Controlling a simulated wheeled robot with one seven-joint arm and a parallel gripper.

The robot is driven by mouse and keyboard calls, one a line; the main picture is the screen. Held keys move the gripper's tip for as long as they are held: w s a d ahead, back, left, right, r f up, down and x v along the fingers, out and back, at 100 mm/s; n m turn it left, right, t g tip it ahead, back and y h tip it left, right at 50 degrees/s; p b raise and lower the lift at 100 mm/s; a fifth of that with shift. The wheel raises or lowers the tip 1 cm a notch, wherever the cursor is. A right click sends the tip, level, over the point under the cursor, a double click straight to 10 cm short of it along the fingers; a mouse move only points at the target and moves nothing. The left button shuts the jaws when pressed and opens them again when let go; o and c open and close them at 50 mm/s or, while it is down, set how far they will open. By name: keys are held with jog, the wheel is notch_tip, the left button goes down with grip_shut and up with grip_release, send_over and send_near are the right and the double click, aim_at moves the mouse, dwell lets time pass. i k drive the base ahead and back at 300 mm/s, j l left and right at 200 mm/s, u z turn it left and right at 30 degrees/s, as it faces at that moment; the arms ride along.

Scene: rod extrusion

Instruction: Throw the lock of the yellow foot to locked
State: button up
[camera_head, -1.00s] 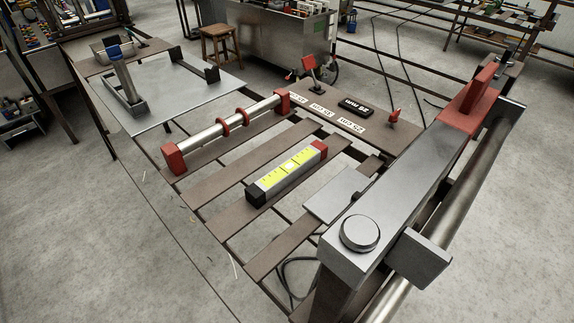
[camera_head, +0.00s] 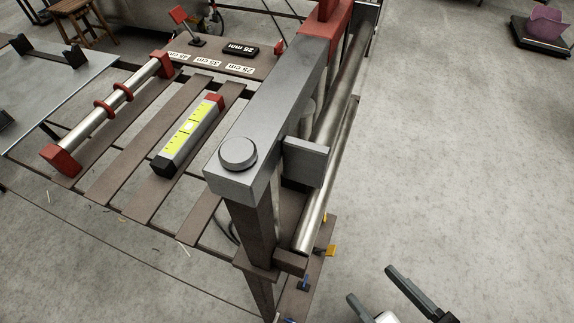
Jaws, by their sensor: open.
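Small yellow parts (camera_head: 331,250) show at the lower middle, beside a brown plate by the foot of the metal frame. They may belong to the yellow foot; its lock and the lock's position are too small and partly hidden to make out. A small blue part (camera_head: 303,284) sits just below them. My gripper (camera_head: 370,284) comes in at the bottom edge, right of these parts and apart from them in the picture. Its two dark fingers are spread, with nothing visible between them.
A grey beam (camera_head: 277,105) with a round knob and a long metal rod (camera_head: 332,165) stand left of my gripper. A slatted table (camera_head: 120,188) carries a yellow-faced level (camera_head: 187,137). Right of the frame is mostly bare floor, with a purple object (camera_head: 547,22) far off.

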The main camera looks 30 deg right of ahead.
aim_at(330, 251)
jog(key=k+l+z, duration=0.1)
jog(key=k, duration=0.45)
jog(key=k+l+z, duration=0.15)
jog(key=k, duration=0.4)
jog(key=i+l+u, duration=0.15)
jog(key=i+l, duration=0.15)
jog(key=i+l+u, duration=0.15)
jog(key=l, duration=0.4)
jog(key=i, duration=0.1)
